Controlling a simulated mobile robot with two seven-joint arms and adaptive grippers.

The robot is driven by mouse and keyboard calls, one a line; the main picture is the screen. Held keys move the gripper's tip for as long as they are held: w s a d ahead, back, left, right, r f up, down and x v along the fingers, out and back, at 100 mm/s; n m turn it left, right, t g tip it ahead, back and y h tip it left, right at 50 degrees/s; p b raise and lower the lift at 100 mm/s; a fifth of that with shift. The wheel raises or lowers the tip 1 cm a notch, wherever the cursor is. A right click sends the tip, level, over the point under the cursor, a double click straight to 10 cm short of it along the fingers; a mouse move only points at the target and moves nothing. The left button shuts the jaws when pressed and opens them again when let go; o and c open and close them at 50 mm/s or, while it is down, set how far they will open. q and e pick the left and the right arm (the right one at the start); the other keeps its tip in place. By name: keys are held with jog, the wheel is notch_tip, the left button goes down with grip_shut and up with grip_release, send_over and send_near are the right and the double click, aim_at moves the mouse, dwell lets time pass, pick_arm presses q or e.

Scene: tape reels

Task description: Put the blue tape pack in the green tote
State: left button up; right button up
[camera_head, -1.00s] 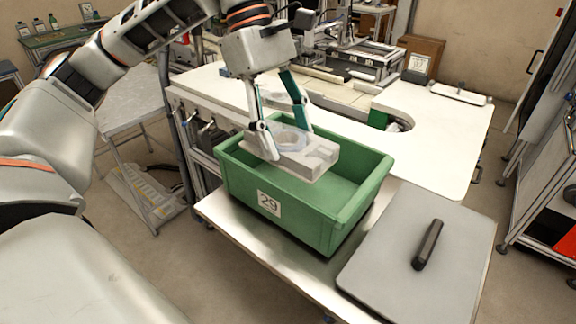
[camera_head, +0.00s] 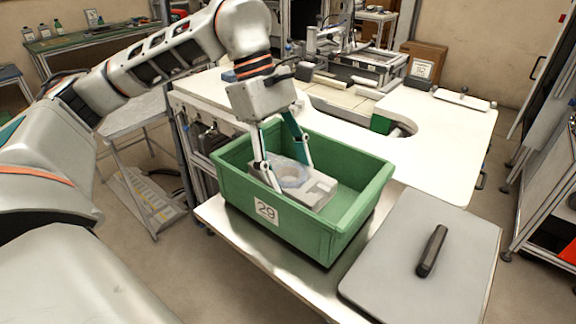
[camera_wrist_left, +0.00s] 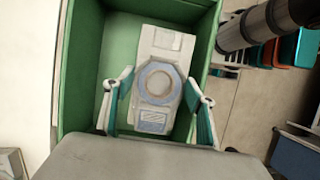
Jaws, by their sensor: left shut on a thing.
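The tape pack (camera_head: 318,190) is a pale grey-white block with a clear, bluish round reel on it. It also shows in the left wrist view (camera_wrist_left: 158,82), with a blue octagonal ring and a blue-printed label. My left gripper (camera_head: 290,176) is shut on it, one teal-and-white finger on each side. The pack is inside the green tote (camera_head: 350,232), below the rim level. I cannot tell whether it touches the tote's floor. The tote carries a white label reading 29. My right gripper is not in view.
The tote stands on a metal-topped cart (camera_head: 268,262). A grey board (camera_head: 400,290) with a dark cylindrical handle (camera_head: 432,250) lies right of it. A white bench (camera_head: 450,150) with a cutout lies behind. The tote's right part looks empty.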

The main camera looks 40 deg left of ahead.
pick_arm(q)
jog(key=shift+f, duration=0.45)
jog(key=o, duration=1.2)
